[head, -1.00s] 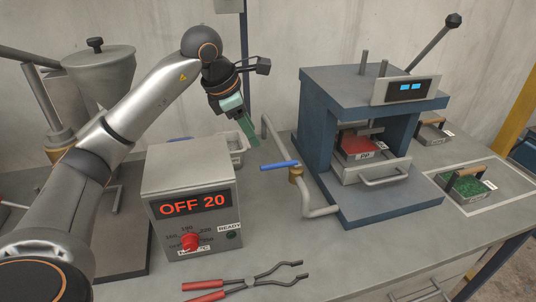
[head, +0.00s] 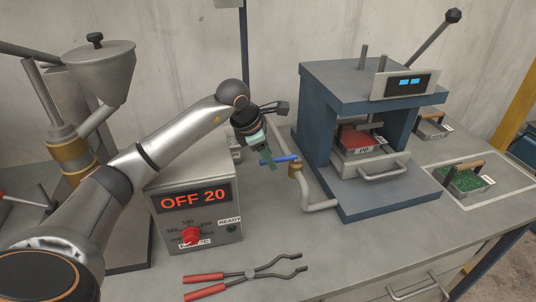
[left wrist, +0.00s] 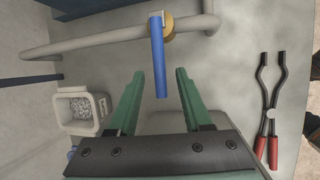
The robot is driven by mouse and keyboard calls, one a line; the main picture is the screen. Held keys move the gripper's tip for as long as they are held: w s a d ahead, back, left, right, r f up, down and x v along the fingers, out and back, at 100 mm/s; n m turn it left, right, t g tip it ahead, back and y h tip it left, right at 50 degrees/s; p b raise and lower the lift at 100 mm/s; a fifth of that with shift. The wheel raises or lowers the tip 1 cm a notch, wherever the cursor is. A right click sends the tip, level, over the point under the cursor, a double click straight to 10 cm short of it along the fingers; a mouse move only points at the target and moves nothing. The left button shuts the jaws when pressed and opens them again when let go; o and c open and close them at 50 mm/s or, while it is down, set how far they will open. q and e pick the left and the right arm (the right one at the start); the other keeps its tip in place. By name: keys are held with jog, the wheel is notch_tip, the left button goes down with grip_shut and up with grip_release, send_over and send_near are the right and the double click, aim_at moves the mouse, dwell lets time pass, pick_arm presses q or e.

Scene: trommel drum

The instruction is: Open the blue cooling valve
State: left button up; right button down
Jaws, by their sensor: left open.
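The blue cooling valve's handle (head: 280,159) is a straight lever on a brass valve body (head: 296,169) in a grey pipe. It lies crosswise to the pipe, pointing left from the body in the head view. In the left wrist view the blue lever (left wrist: 158,58) points toward my left gripper (left wrist: 157,72), with its free end between the two green fingers and no finger clearly touching it. The left gripper (head: 268,162) is open, at the lever's free end in the head view, where it hides part of it. My right gripper is not in view.
A control box (head: 190,200) reading OFF 20 stands left of the valve. Tongs with red handles (head: 245,275) lie in front. The blue press (head: 340,190) stands close on the right. A white bin of pellets (left wrist: 82,112) shows in the left wrist view.

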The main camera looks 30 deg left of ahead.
pick_arm(q)
grip_shut()
dwell(1.4)
